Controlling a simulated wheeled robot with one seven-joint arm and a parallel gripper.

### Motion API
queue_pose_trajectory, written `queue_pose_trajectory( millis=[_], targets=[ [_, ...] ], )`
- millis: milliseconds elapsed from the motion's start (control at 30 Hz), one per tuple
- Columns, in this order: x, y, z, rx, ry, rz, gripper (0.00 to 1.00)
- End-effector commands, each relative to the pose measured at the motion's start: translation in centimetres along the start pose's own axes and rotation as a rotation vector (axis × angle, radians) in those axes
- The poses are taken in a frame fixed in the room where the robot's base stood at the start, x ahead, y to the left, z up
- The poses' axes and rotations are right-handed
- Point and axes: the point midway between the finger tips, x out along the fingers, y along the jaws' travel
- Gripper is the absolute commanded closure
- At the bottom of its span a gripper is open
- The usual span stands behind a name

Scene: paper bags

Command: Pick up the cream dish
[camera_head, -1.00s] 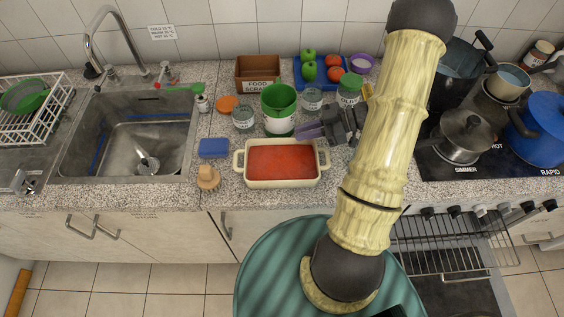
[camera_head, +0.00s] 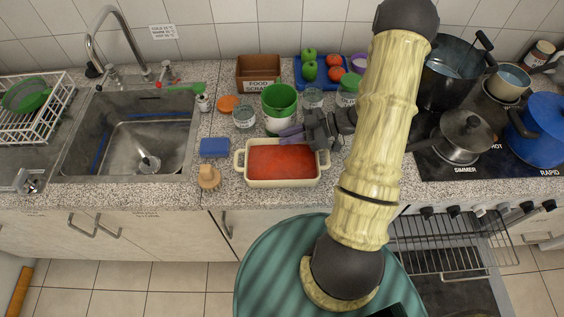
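The cream dish (camera_head: 282,184) is a rectangular baking dish with a handle at each end and a red filling. It sits on the speckled counter, right of the sink and near the front edge. My gripper (camera_head: 291,135) has purple fingers and points left, over the far rim of the dish. The fingers look parted with nothing between them. I cannot tell how high they are above the rim. The gripper hides part of the dish's far right rim.
Behind the dish stand a green and white tub (camera_head: 278,101), glass jars and a green-lidded jar (camera_head: 347,93). A blue sponge (camera_head: 214,147) and a wooden brush (camera_head: 208,177) lie to its left. Pots stand on the hob (camera_head: 440,165) at right.

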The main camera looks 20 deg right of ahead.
Motion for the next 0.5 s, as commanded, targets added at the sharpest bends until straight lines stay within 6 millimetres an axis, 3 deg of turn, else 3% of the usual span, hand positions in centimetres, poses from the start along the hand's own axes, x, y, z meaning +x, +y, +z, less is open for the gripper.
queue_pose_trajectory(
  millis=[200, 233, 300, 500],
  targets=[
    [-0.03, 0.02, -0.01, 0.0, 0.0, 0.0, 0.85],
    [-0.03, 0.02, -0.01, 0.0, 0.0, 0.0, 0.86],
    [-0.03, 0.02, -0.01, 0.0, 0.0, 0.0, 1.0],
    [-0.03, 0.01, -0.01, 0.0, 0.0, 0.0, 1.0]
  ],
)
